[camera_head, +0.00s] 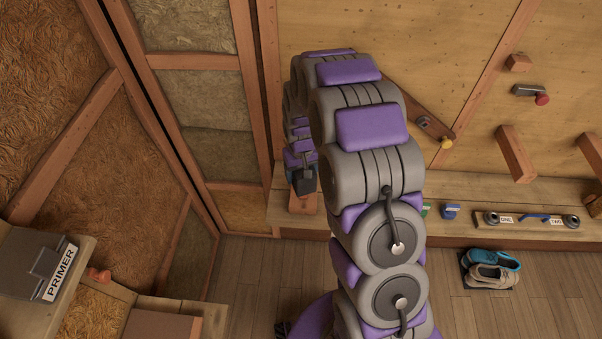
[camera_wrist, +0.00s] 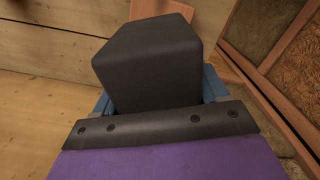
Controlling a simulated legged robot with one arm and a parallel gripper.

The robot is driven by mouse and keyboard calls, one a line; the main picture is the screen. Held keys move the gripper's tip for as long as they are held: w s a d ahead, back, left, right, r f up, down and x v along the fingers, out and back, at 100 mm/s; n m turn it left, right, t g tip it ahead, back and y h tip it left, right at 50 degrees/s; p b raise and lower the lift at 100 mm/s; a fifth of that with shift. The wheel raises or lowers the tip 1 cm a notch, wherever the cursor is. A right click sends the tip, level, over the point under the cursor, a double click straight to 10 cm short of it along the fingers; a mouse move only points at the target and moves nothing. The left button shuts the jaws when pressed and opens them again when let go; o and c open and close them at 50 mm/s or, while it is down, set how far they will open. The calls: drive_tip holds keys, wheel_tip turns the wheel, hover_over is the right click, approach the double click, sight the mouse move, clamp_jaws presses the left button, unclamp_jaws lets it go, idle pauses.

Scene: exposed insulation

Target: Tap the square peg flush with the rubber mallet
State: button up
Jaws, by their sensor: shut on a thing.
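My gripper (camera_head: 301,163) hangs over the left end of the low wooden ledge. It is shut on a black, blocky thing, which looks like the head of the rubber mallet (camera_head: 304,183). In the wrist view the black mallet head (camera_wrist: 150,65) fills the middle, with blue gripper parts on both sides. Just under it in the head view is a reddish wooden block (camera_head: 302,204) on the ledge. I cannot make out the square peg: the mallet head hides what lies directly below. I cannot tell whether the mallet touches the block.
The ledge (camera_head: 350,222) holds a blue box (camera_head: 450,211) and a labelled tray (camera_head: 527,221). Wooden pegs (camera_head: 515,153) jut from the wall. Shoes (camera_head: 491,267) sit on the floor at right. A PRIMER container (camera_head: 36,262) stands at left.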

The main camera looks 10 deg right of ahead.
wheel_tip(320, 180, down, 5)
drive_tip(key=shift+f+b, duration=0.2)
drive_tip(key=shift+b, duration=0.1)
drive_tip(key=shift+r, duration=0.1)
drive_tip(key=shift+r+p, duration=0.8)
drive_tip(key=shift+r, duration=1.45)
